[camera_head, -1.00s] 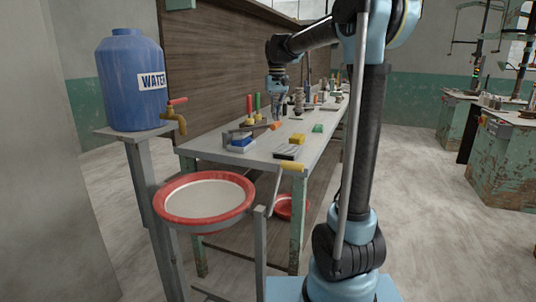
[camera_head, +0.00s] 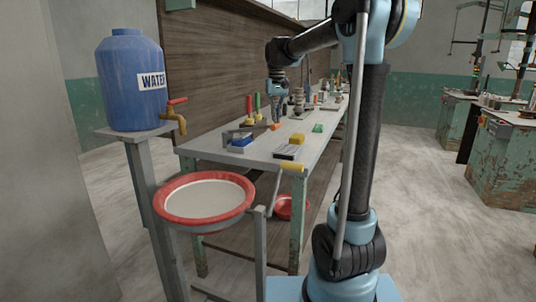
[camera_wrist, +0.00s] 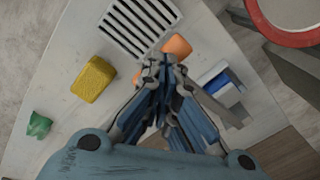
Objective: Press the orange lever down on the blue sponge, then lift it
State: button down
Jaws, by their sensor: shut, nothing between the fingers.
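The orange lever end (camera_head: 275,127) is on a grey bar over the workbench (camera_head: 262,160). In the wrist view, orange parts (camera_wrist: 177,45) show on both sides of my fingertips. The blue sponge (camera_head: 240,144) lies under the bar's left part, near the bench's front-left corner. It also shows in the wrist view (camera_wrist: 225,84), blue and white, right of my fingers. My gripper (camera_head: 275,121) is shut and empty, pointing down with its tips at the orange end. Whether they touch it I cannot tell. The fingers hide the middle of the orange part.
A yellow block (camera_head: 297,139) and a slatted plate (camera_head: 287,152) lie nearby, with a green lump (camera_head: 318,128) farther right. Colourful-handled tools (camera_head: 256,107) stand behind. A red-rimmed basin (camera_head: 162,208) and a yellow-handled crank (camera_head: 291,166) are in front of the bench.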

jog(key=shift+r, duration=0.1)
jog(key=shift+r, duration=3.4)
